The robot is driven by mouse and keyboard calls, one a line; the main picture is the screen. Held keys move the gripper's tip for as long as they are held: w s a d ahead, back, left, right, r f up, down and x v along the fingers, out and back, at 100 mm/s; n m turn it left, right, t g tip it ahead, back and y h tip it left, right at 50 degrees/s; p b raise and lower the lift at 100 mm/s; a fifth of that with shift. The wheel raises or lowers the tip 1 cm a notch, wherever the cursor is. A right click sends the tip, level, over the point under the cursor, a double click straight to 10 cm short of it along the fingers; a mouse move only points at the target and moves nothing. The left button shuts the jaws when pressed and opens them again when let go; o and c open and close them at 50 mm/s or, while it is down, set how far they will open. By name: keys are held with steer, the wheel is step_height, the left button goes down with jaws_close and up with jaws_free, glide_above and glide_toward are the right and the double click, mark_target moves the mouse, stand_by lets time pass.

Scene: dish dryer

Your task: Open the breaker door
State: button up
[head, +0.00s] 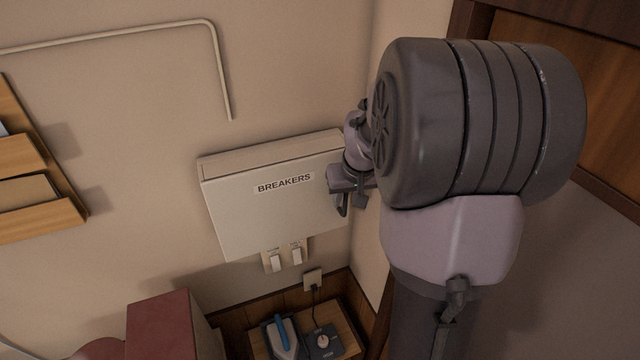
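The breaker box (265,160) is a pale box fixed to the wall in the middle of the head view. Its front door (270,218), labelled "BREAKERS", is shut. My gripper (346,205) is at the right edge of the door, in front of it or beside it. My own arm hides part of the gripper and the box's right end. I cannot tell whether the fingers touch the door, and no held object shows between them.
Light switches (286,258) are below the box, with an outlet (312,279) lower down. A small wooden table (350,337) holds a blue-handled item (282,335) and a dark device (323,343). A wooden wall rack (40,190) is at left. A side wall stands close on the right.

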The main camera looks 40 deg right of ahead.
steer(key=shift+x, duration=1.3)
steer(key=shift+c, duration=0.2)
jaws_close()
